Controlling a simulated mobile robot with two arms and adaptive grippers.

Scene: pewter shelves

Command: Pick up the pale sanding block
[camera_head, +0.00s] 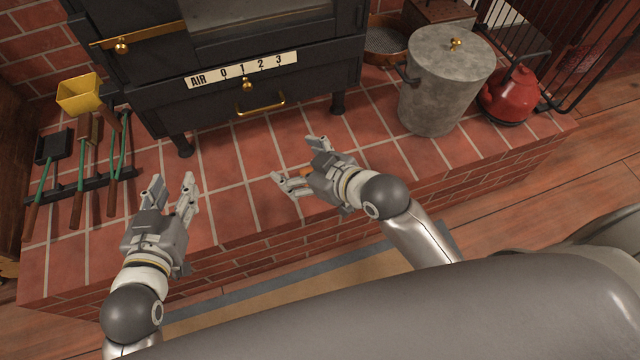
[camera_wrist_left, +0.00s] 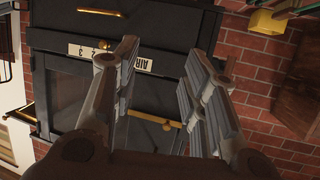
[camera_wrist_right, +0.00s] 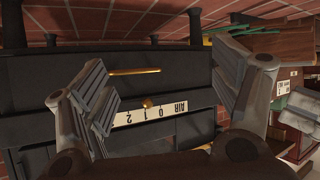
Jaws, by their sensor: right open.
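I cannot make out a pale sanding block for certain in any view. A small orange-tan thing (camera_head: 306,171) shows beside my right gripper in the head view, mostly hidden by it; I cannot tell what it is. My right gripper (camera_head: 298,160) is open over the brick hearth, its fingers wide apart, and it shows empty in the right wrist view (camera_wrist_right: 158,58). My left gripper (camera_head: 172,182) is open over the hearth's left part, and nothing is between its fingers in the left wrist view (camera_wrist_left: 160,52).
A black stove (camera_head: 240,100) with brass handles stands at the hearth's back. Fire tools (camera_head: 75,190) and a yellow scoop-like container (camera_head: 80,95) are at left. A grey lidded bin (camera_head: 435,95) and red kettle (camera_head: 512,95) stand at right. The hearth tiles (camera_head: 235,165) between my grippers are bare.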

